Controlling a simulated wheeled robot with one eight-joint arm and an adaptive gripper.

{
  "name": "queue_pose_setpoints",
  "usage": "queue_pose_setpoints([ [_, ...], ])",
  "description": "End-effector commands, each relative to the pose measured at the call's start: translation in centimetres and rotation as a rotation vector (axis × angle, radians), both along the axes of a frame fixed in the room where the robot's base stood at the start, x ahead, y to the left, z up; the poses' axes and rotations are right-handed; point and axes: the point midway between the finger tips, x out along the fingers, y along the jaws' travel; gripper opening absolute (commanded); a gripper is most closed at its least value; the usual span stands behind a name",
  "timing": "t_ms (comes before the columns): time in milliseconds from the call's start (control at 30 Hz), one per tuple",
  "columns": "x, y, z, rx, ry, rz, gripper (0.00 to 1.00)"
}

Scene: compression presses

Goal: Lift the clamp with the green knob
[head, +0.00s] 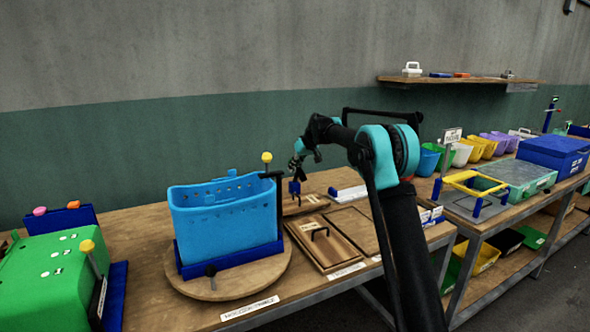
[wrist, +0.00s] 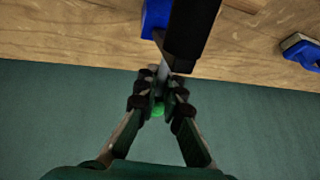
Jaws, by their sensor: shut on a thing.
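The clamp with the green knob shows in the wrist view, with its blue part (wrist: 154,17), a black bar (wrist: 190,30) and the green knob (wrist: 158,109) between my fingers. My gripper (wrist: 160,88) is shut on the clamp near the knob. In the head view my gripper (head: 297,168) is over the back of the wooden bench, right of the blue basket. The clamp's blue part (head: 294,187) hangs below it. The fingers hide part of the clamp, and I cannot tell whether it touches the bench.
A light blue basket (head: 222,222) stands on a round wooden turntable (head: 215,291) close left of my gripper. A wooden board with a black handle (head: 323,246) lies in front. A green box (head: 48,285) stands far left. Bins and a shelf (head: 450,81) are at right.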

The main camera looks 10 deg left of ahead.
Motion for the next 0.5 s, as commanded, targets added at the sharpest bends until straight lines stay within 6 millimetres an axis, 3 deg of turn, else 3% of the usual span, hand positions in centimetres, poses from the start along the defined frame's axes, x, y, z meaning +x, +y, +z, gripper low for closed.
queue_pose_setpoints([
  [500, 0.69, 0.42, 0.08, -0.045, 0.067, -0.002, 0.00],
])
